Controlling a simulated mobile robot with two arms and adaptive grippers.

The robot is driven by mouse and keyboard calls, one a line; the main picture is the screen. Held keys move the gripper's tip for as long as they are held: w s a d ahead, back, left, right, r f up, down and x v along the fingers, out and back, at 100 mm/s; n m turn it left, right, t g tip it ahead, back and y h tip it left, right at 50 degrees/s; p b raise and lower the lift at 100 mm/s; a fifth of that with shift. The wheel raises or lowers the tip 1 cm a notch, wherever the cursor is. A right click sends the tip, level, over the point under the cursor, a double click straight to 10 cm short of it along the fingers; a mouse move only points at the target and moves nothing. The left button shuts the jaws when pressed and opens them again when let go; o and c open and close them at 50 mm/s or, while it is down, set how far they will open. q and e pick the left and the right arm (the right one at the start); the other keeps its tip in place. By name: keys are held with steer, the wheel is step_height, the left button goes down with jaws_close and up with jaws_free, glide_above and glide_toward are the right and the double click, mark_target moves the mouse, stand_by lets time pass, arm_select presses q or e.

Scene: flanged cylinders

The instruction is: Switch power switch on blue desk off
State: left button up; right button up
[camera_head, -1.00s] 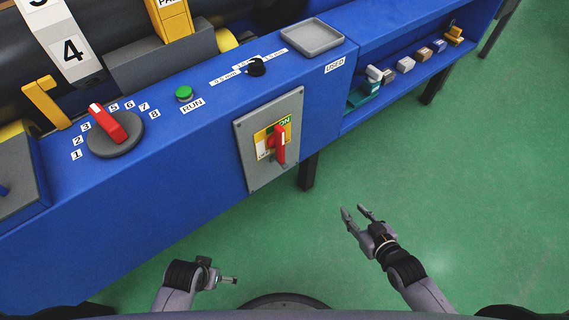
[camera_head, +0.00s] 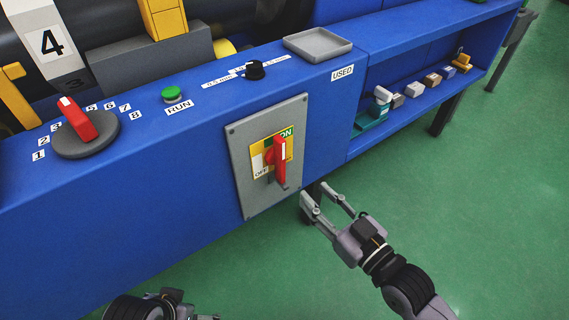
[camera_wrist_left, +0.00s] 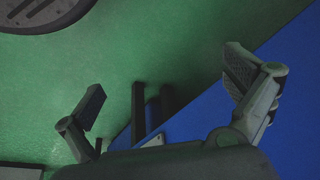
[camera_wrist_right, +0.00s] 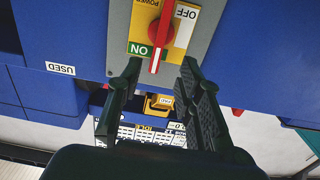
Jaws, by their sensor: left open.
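The power switch is a red rotary handle (camera_head: 280,162) on a yellow plate marked ON and OFF. It sits on a grey panel (camera_head: 250,195) on the front of the blue desk (camera_head: 150,215). In the right wrist view the red handle (camera_wrist_right: 158,30) lies beside the green ON label, with OFF on its other side. My right gripper (camera_head: 318,193) is open and empty, below and right of the switch, apart from it. Its fingers (camera_wrist_right: 160,72) frame the handle's end in the right wrist view. My left gripper (camera_wrist_left: 165,80) is open and empty, low in front of the desk.
The desktop carries a red-handled numbered dial (camera_head: 85,135), a green RUN button (camera_head: 171,95), a black knob (camera_head: 255,69) and a grey tray (camera_head: 318,46). A shelf with several small blocks (camera_head: 414,89) is at right. Green floor (camera_head: 490,210) is clear at right.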

mark_target(284, 162)
steer(key=b+x, duration=0.1)
steer(key=x, duration=0.6)
steer(key=shift+w+a, duration=0.15)
steer(key=shift+w, duration=0.05)
steer(key=x, duration=0.3)
steer(key=shift+w+a+b, duration=0.2)
steer(key=shift+w+b, duration=0.1)
steer(key=shift+w+a, duration=0.3)
steer(key=shift+w, duration=0.05)
arm_select(q)
steer(key=w+t, duration=0.1)
steer(key=w+d+t, duration=0.1)
steer(key=w, duration=0.3)
steer(key=shift+w+d+r+t+h, duration=0.25)
steer(key=shift+d+r+t+h, duration=0.05)
steer(key=shift+d+t, duration=0.1)
arm_select(e)
steer(key=shift+c, duration=0.5)
arm_select(q)
steer(key=shift+a, duration=0.1)
arm_select(e)
jaws_close()
